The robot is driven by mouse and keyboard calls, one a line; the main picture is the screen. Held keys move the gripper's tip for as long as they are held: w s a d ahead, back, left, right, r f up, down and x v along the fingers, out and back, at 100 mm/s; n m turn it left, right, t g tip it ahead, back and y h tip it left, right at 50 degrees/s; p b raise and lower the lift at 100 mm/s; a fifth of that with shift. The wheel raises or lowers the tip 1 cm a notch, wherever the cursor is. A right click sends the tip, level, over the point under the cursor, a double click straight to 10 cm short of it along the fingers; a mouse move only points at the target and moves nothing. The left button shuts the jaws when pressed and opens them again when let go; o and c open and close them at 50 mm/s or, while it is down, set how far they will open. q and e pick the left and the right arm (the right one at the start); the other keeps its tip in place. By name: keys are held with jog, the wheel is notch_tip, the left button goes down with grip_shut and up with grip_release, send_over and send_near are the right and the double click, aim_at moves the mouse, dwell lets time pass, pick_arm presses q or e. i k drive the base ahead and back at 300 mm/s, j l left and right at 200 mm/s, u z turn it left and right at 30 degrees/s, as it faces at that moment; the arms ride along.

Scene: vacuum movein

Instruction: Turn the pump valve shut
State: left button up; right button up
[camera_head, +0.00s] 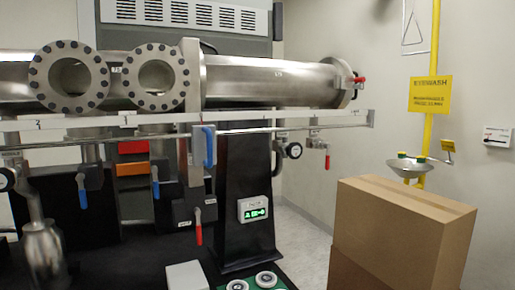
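Several valve handles show in the head view, and I cannot tell which one is the pump valve. A large blue handle (209,147) stands upright at the middle of the metal pipework. Two smaller blue handles hang down, a left one (82,190) and a middle one (155,182). A red handle (198,226) hangs below the large blue one. Another small red handle (327,161) hangs under the rail at right, and a red part (358,80) sits on the end flange of the large tube. Neither of my grippers is in view.
A steel vacuum tube (265,82) with round flanged ports runs across the upper left. A long rail (260,131) juts out right below it. Stacked cardboard boxes (400,226) stand at lower right, before a yellow eyewash station (410,164). Grey floor (303,240) shows between boxes and machine.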

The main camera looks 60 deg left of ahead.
aim_at(294, 150)
jog(key=u, duration=1.55)
jog(key=k+z, duration=0.15)
jog(key=z, duration=0.15)
